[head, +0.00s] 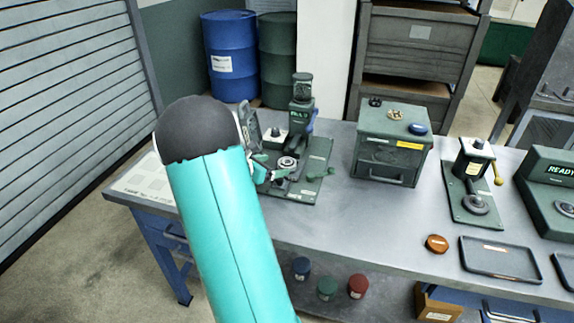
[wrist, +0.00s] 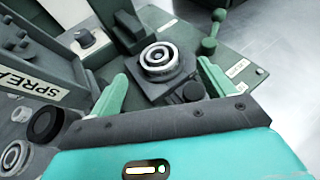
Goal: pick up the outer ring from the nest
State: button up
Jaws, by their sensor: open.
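A round metal ring with concentric grooves, which I take as the outer ring (wrist: 160,57), sits flat on a dark square nest (wrist: 172,90) of the green fixture; the same ring shows small in the head view (head: 288,162). My gripper (wrist: 162,68) is open, its two pale green fingers apart on either side of the nest in the wrist view. The ring lies between and slightly beyond the fingertips. No contact with the ring shows. In the head view my arm hides much of the gripper.
A green lever with a ball knob (wrist: 212,42) stands at the fixture's right. A panel labelled "SPREA..." (wrist: 30,82) is close on the left, with a black ring (wrist: 45,124) near it. A green drawer cabinet (head: 392,150) stands to the right; bare bench lies before it.

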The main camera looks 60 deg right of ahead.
aim_at(288, 162)
jog(key=shift+x, duration=3.05)
jog(key=shift+w, duration=0.1)
jog(key=c, duration=1.1)
